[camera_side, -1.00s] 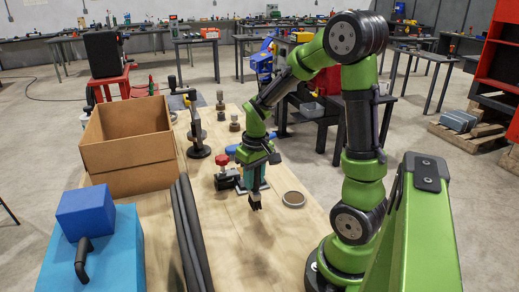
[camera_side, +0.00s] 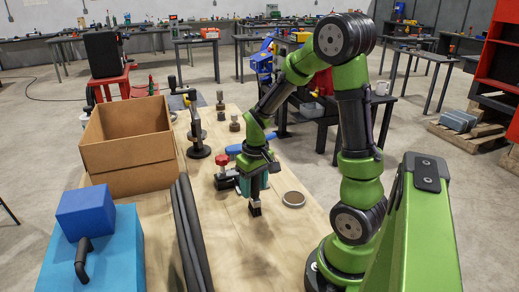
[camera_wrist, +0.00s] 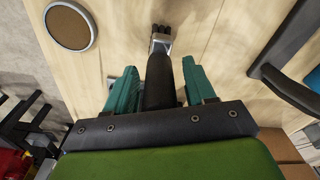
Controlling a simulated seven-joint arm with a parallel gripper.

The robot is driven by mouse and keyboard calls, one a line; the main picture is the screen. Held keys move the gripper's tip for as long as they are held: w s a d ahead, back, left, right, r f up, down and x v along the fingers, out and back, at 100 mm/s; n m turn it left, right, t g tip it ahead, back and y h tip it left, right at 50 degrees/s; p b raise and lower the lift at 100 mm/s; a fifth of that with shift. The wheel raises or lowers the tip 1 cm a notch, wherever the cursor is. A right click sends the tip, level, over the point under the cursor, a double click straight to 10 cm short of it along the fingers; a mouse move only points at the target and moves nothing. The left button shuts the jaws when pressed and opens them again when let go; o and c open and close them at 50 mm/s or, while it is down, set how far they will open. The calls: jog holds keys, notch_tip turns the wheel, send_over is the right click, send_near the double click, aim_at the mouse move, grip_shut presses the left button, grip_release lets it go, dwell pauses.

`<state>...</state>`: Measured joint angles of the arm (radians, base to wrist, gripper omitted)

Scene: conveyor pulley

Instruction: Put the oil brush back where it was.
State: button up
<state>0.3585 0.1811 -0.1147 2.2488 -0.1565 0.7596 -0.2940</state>
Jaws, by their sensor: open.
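My gripper (camera_wrist: 160,84) is open, with one teal finger on each side of the oil brush's black handle (camera_wrist: 160,76). Narrow gaps show between handle and fingers. The brush has a metal ferrule and dark bristles (camera_wrist: 160,30) at its far end. In the side view my gripper (camera_side: 253,190) is low over the wooden table, and the dark brush end (camera_side: 254,210) shows just below it, at the tabletop. The brush seems upright, bristles down. A round brown disc with a grey rim (camera_side: 294,199) lies to the right; it also shows in the wrist view (camera_wrist: 70,25).
A cardboard box (camera_side: 128,160), blue box (camera_side: 95,255) and black hoses (camera_side: 191,240) occupy the left. A red-knobbed fixture (camera_side: 222,172) and a black-based upright tool (camera_side: 199,151) stand behind my gripper. Bare wood (camera_side: 235,260) lies in front.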

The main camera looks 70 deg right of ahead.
jog(key=r, duration=1.1)
jog(key=shift+s+a+r, duration=0.1)
jog(key=shift+s+r, duration=0.2)
jog(key=shift+r, duration=0.1)
jog(key=shift+a+r, duration=0.2)
jog(key=shift+r, duration=0.1)
jog(key=s+a+r+t+y, duration=0.1)
jog(key=s+a+r+t, duration=0.1)
jog(key=a, duration=0.6)
jog(key=s+a+r+t+y, duration=0.1)
jog(key=s+a+r+t, duration=0.1)
jog(key=a, duration=0.7)
jog(key=r+t, duration=0.1)
jog(key=t, duration=0.1)
jog(key=shift+s+n+t, duration=0.2)
jog(key=shift+n+t, duration=0.1)
